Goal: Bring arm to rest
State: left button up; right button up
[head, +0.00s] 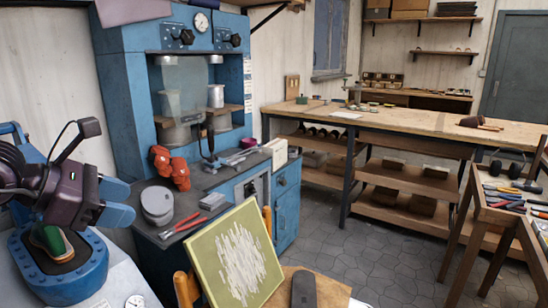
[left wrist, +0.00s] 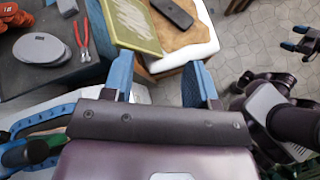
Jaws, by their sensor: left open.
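My left gripper (head: 122,203) is at the left of the head view, with its two blue fingers apart and pointing right. In the left wrist view its fingers (left wrist: 160,75) are spread with nothing held between them. It is next to a blue fixture (head: 75,285) that bears a green shoe-shaped piece (head: 47,238); the fixture also shows at the left of the left wrist view (left wrist: 50,115). What looks like my right gripper (left wrist: 298,42), dark with blue tips, is small at the right edge of that view. I cannot tell its jaw state.
A dark bench holds red-handled pliers (head: 182,227), a grey oval block (head: 157,205) and red gloves (head: 171,167). A green-framed panel (head: 205,265) leans at the front, near a dark sole-shaped piece (head: 304,289). A blue press (head: 135,100) stands behind. Tiled floor (head: 370,245) lies open.

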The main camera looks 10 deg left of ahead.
pick_arm(q)
jog(key=w+d+f+n+t+h+p, duration=0.1)
jog(key=w+f+n+t+h, duration=0.15)
jog(key=n, duration=0.55)
jog(key=w+d+f+n+t+h, duration=0.1)
jog(key=d+f+n+t+h, duration=0.15)
jog(key=n, duration=0.55)
jog(key=s+a+f+n+t+y+p, duration=0.1)
jog(key=a+f+n+y, duration=0.1)
jog(key=f+n+y, duration=0.4)
jog(key=s+a+f+n+t+y, duration=0.1)
jog(key=a+f+n+t, duration=0.15)
jog(key=f+n, duration=0.65)
jog(key=s+d+f+n+g+y+p, duration=0.2)
jog(key=s+f+n+g+y, duration=0.3)
jog(key=s+f+n, duration=1)
jog(key=s+d+f+g, duration=0.1)
jog(key=s+f, duration=0.4)
jog(key=s, duration=0.4)
jog(key=shift+f+n+p, duration=0.3)
jog(key=shift+f+p, duration=0.05)
jog(key=shift+f, duration=0.05)
